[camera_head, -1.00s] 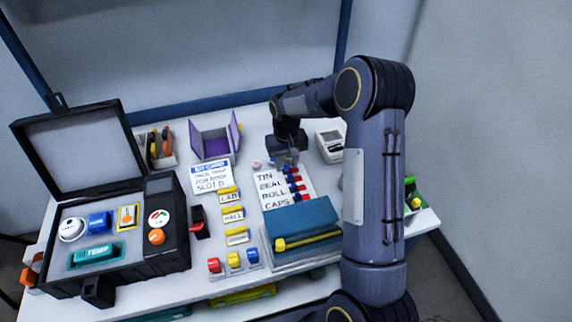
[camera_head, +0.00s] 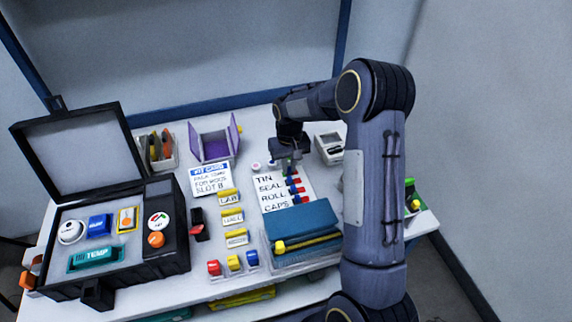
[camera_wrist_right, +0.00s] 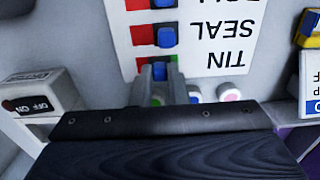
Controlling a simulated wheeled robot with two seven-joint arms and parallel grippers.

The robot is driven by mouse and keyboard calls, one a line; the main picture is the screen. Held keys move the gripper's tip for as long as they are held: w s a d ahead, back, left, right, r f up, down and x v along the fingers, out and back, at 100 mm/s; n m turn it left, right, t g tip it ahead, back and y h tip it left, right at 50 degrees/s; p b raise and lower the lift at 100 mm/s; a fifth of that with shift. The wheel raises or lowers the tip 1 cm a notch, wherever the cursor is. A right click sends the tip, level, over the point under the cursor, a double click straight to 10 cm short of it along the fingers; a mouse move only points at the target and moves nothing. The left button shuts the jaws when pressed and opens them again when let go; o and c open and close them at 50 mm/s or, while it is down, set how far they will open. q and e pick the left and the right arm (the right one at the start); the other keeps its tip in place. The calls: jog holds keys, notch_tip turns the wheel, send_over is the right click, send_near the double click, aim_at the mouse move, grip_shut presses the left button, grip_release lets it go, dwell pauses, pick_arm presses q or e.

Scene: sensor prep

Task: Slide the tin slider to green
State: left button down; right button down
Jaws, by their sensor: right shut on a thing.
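The white label board (camera_head: 268,206) lists TIN, SEAL, ROLL and CAPS, each with a small slider at its right in the head view. The tin slider (camera_wrist_right: 160,70) shows a blue knob with red beside it in the right wrist view, at the board's TIN row. My right gripper (camera_wrist_right: 160,78) is shut on this knob, its fingers on either side. My left gripper is out of view.
Small round caps (camera_wrist_right: 230,95) lie just beyond the board. A white switch box (camera_head: 330,147) stands to its right. A blue box (camera_head: 305,225) sits in front. The open black case (camera_head: 165,230) and yellow labelled blocks (camera_head: 232,216) are to the left.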

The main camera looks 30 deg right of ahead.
jog(key=shift+s+d, duration=0.25)
jog(key=shift+d, duration=0.85)
jog(key=c, duration=1.4)
grip_release()
notch_tip(320, 180, up, 8)
jog(key=p, duration=0.1)
jog(key=shift+p, duration=0.35)
